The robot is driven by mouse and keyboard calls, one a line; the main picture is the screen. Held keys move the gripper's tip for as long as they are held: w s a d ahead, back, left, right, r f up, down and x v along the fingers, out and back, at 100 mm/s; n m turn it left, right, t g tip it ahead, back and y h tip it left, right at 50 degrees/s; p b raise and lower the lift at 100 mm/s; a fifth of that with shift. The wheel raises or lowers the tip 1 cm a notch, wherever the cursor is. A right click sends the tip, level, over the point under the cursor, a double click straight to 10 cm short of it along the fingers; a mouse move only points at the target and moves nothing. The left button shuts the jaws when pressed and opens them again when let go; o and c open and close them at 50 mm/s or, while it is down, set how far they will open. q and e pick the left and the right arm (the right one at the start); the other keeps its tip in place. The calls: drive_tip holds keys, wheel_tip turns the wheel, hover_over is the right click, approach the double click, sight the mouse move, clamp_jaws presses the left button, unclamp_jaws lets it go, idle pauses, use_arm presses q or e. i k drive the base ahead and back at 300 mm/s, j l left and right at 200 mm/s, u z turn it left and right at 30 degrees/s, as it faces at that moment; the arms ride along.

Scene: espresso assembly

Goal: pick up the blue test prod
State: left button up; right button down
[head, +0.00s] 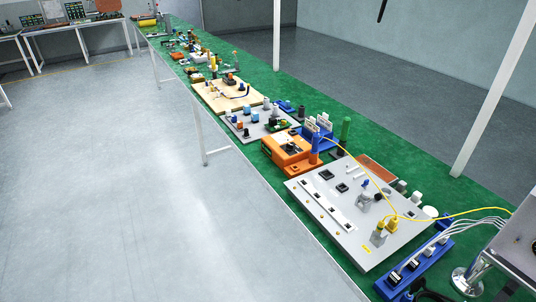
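No clear test prod can be singled out at this size. An upright blue cylinder (315,150) stands at the right side of the orange box (288,148), beside a blue holder (318,130) with white upright parts. A small blue-tipped piece (365,184) stands on the large grey board (335,220). I cannot tell which of these, if either, is the blue test prod. Neither of my grippers can be made out in the head view.
A long green-topped table (350,264) runs from the lower right to the far left, crowded with boards. A yellow cable (362,170) crosses the grey board. A blue rack (428,262) with white cables lies at the near end. Open floor (130,200) is on the left.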

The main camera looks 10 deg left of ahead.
sight(316, 137)
drive_tip(key=z, duration=1.55)
drive_tip(key=u, duration=1.4)
drive_tip(key=i+j+z, duration=0.1)
drive_tip(key=i+j, duration=0.15)
drive_tip(key=i+j+z, duration=0.1)
drive_tip(key=j, duration=0.3)
drive_tip(key=i, duration=0.1)
